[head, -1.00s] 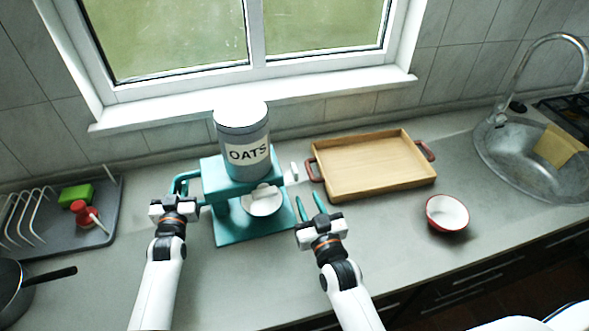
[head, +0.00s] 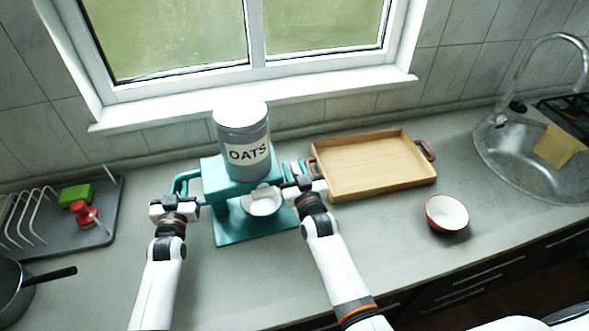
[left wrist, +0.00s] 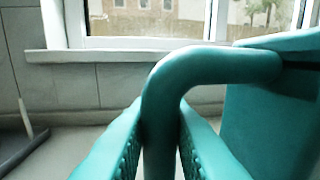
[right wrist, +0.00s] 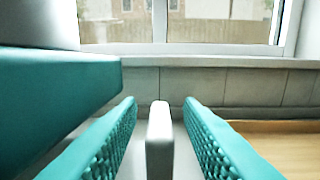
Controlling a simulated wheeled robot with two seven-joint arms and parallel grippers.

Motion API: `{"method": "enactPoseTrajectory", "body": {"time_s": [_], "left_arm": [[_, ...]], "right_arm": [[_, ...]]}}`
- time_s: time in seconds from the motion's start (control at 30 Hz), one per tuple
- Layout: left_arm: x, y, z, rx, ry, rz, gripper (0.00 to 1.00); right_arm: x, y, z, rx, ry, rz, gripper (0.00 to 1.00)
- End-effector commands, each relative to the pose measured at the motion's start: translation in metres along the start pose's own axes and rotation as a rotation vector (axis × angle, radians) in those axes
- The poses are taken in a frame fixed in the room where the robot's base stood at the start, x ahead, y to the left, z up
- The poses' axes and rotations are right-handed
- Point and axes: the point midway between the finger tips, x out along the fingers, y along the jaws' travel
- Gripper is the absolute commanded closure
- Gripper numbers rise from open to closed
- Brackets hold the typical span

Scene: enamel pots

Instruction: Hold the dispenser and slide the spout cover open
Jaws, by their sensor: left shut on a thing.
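The teal dispenser (head: 210,177) stands on the counter with a grey canister labelled OATS (head: 242,140) on top. A white bowl (head: 262,203) sits on its base under the spout, beside a white spout part (head: 263,191). My left gripper (head: 182,193) is shut on the dispenser's teal side handle (left wrist: 160,110), seen between its fingers in the left wrist view. My right gripper (head: 296,168) is at the dispenser's right side. In the right wrist view its fingers are open, with a light grey upright tab (right wrist: 160,140) between them and gaps on both sides.
A wooden tray (head: 375,197) with red handles lies just right of my right gripper. A red-and-white bowl (head: 447,213) is further right, before the sink (head: 497,170). A drying rack (head: 105,230) and a pan (head: 12,290) are at left.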

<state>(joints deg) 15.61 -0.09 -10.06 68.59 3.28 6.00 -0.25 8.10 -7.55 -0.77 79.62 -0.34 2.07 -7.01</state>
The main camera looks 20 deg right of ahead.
Motion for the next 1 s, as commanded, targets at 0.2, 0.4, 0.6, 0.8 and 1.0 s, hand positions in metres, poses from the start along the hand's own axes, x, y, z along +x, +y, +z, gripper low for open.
{"method": "enactPoseTrajectory", "body": {"time_s": [0.2,0.4,0.6,0.8,1.0], "left_arm": [[0.0,0.0,0.0,0.0,0.0,0.0,1.0],[0.0,0.0,0.0,0.0,0.0,0.0,1.0],[0.0,0.0,0.0,0.0,0.0,0.0,1.0],[0.0,0.001,0.0,0.0,0.0,0.001,1.0],[0.0,0.0,0.0,0.0,0.0,0.001,1.0]], "right_arm": [[0.0,0.0,0.0,0.0,-0.001,0.0,0.84],[0.0,0.0,0.0,0.0,-0.001,0.0,1.0],[0.0,-0.006,0.0,-0.003,-0.001,0.0,1.0],[0.0,-0.035,0.0,-0.006,-0.001,0.0,1.0],[0.0,-0.041,0.0,0.001,0.0,0.0,1.0]]}}
